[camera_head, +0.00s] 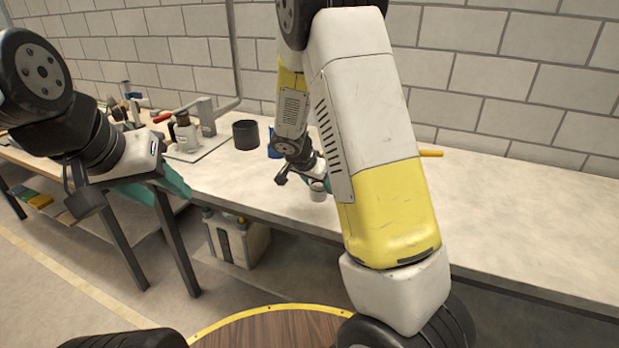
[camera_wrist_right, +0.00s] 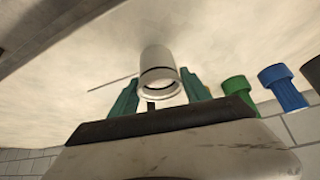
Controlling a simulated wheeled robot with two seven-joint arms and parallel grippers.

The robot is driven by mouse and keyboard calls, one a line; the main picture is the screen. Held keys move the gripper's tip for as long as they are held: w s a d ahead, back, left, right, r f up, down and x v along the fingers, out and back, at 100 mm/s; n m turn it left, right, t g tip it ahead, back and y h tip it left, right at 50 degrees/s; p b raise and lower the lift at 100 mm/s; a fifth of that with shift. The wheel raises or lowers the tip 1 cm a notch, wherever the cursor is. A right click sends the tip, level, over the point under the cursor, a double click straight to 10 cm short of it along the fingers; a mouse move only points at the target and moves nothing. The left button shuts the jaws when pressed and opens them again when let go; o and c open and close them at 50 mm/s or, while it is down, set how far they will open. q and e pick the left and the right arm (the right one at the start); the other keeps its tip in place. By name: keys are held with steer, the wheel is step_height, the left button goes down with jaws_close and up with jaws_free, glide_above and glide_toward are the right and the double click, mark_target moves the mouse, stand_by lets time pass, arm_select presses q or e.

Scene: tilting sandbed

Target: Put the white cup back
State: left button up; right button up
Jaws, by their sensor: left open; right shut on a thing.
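The white cup (camera_head: 317,191) is at the front part of the workbench in the head view, partly hidden by my right arm. In the right wrist view the cup (camera_wrist_right: 157,66) is pale with a dark ring and sits between the two teal fingers. My right gripper (camera_wrist_right: 155,95) is shut on it; in the head view this gripper (camera_head: 318,182) is mostly hidden behind my arm. I cannot tell whether the cup touches the bench. My left gripper (camera_head: 158,188) is open and empty, in front of the bench's front edge at the left.
On the workbench (camera_head: 520,220) stand a dark cup (camera_head: 245,135) and a blue cup (camera_head: 273,146). A green cup (camera_wrist_right: 238,88) shows in the wrist view. A machine with a red lever (camera_head: 185,132) is further left. A container (camera_head: 240,242) sits below. The bench's right side is largely clear.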

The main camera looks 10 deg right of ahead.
mark_target(320, 185)
steer(key=w, duration=0.1)
steer(key=w+d, duration=0.1)
steer(key=w, duration=0.2)
steer(key=shift+w+d+f, duration=0.3)
steer(key=shift+w, duration=0.05)
steer(key=shift+f, duration=1.65)
steer(key=o, duration=1.6)
steer(key=shift+f, duration=0.15)
steer(key=shift+o, duration=0.2)
